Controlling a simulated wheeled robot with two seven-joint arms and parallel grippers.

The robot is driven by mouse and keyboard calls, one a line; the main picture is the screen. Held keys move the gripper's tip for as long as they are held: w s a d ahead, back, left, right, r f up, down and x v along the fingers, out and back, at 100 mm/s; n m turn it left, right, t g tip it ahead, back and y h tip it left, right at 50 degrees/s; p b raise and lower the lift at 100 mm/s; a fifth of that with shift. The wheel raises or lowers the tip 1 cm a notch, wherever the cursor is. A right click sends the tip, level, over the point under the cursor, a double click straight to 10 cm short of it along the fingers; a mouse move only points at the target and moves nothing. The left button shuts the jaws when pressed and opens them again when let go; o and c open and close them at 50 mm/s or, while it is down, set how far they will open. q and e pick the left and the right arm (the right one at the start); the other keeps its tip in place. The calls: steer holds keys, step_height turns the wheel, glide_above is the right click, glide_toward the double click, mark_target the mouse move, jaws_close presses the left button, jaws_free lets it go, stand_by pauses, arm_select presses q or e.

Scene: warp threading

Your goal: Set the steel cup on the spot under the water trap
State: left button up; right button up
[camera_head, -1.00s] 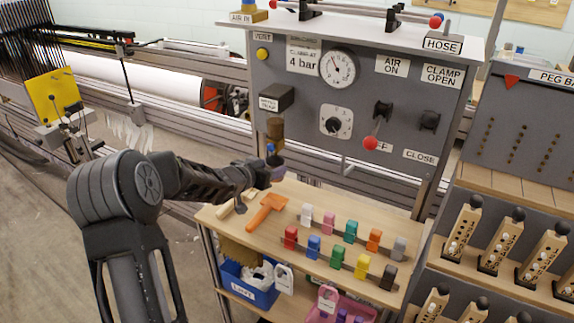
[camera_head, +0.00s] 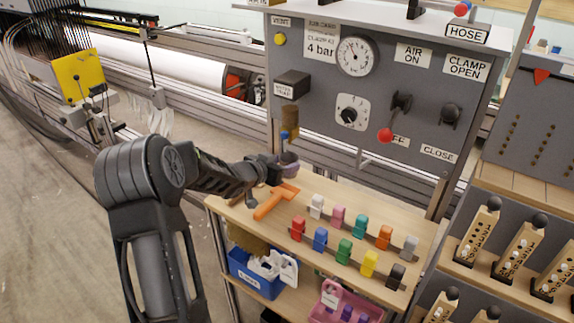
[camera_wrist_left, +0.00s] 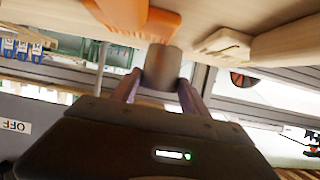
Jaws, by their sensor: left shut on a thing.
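The steel cup (camera_head: 289,164) is small and grey with a purplish tint in the head view. My left gripper (camera_head: 281,168) is shut on it. The left wrist view shows the grey cup (camera_wrist_left: 162,68) between the two fingers. The water trap (camera_head: 291,84) is a dark box on the grey panel, with a brown bowl (camera_head: 290,121) and a blue tip (camera_head: 284,135) hanging below. The cup is just below this tip and seems above the bench (camera_head: 330,188); the exact gap is unclear. I cannot make out the spot under the trap. My right gripper is not in view.
An orange tool (camera_head: 274,202) lies on the bench close to my left gripper. Several coloured clips (camera_head: 345,250) stand in rows to its right. A red-knobbed lever (camera_head: 385,135) sticks out of the panel. A blue bin (camera_head: 255,275) is on the lower shelf.

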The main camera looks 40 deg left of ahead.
arm_select(q)
steer(key=shift+d+f, duration=0.1)
steer(key=shift+f, duration=0.1)
steer(key=o, duration=1.4)
steer(key=shift+r, duration=0.1)
steer(key=shift+r, duration=0.15)
steer(key=shift+s+r, duration=0.1)
steer(key=shift+s, duration=0.05)
steer(key=p+v, duration=0.1)
steer(key=v, duration=1)
steer(key=shift+s+r, duration=0.15)
steer(key=shift+s, duration=0.15)
